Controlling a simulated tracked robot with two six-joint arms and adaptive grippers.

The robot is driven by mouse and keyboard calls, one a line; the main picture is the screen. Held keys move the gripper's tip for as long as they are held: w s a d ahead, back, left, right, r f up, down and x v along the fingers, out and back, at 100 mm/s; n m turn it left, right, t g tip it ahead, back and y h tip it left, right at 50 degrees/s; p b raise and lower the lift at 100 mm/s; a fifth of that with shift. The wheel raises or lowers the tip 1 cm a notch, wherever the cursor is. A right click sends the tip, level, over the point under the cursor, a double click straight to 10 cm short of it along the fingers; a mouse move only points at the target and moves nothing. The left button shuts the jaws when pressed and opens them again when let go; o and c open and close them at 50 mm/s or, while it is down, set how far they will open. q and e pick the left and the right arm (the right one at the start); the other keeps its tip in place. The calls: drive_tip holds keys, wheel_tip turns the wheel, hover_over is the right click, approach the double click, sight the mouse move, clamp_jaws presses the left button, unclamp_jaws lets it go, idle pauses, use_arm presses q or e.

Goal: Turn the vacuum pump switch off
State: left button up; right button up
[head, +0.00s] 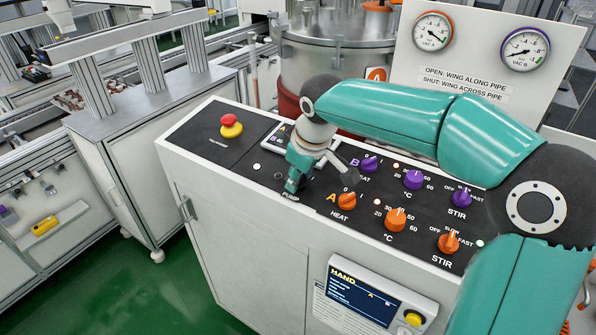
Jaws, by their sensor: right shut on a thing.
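My right gripper (293,184) reaches down to the black top of the control console (260,240), just above a small white label that seems to read PUMP. It is shut on the vacuum pump switch there. The fingers hide the switch, so I cannot see which way it points. My left gripper is not in view.
Close to the right of the gripper are the orange HEAT knob A (347,201) and purple HEAT knob B (370,163). Temperature and STIR knobs lie further right. A red emergency button (230,121) stands at the left. Behind are a steel vessel (335,60) and gauge panel (480,70).

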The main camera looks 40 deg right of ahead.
drive_tip(key=n+p, duration=0.1)
drive_tip(key=n+y+p, duration=0.1)
drive_tip(key=n, duration=0.1)
drive_tip(key=shift+d+r+n+g, duration=0.1)
drive_tip(key=shift+r+n+g, duration=0.1)
drive_tip(key=shift+n+g, duration=0.1)
drive_tip(key=shift+w+f+n+g+y+p, duration=0.1)
drive_tip(key=shift+n+g+y+p, duration=0.2)
drive_tip(key=shift+n, duration=0.5)
drive_tip(key=shift+f+n+g+p, duration=0.1)
drive_tip(key=shift+n+p, duration=0.3)
drive_tip(key=shift+n, duration=0.4)
drive_tip(key=o, duration=1.2)
drive_tip(key=shift+c, duration=0.2)
drive_tip(key=shift+r, duration=0.1)
drive_tip(key=v, duration=1.1)
drive_tip(key=shift+r, duration=0.4)
drive_tip(key=shift+d, duration=0.1)
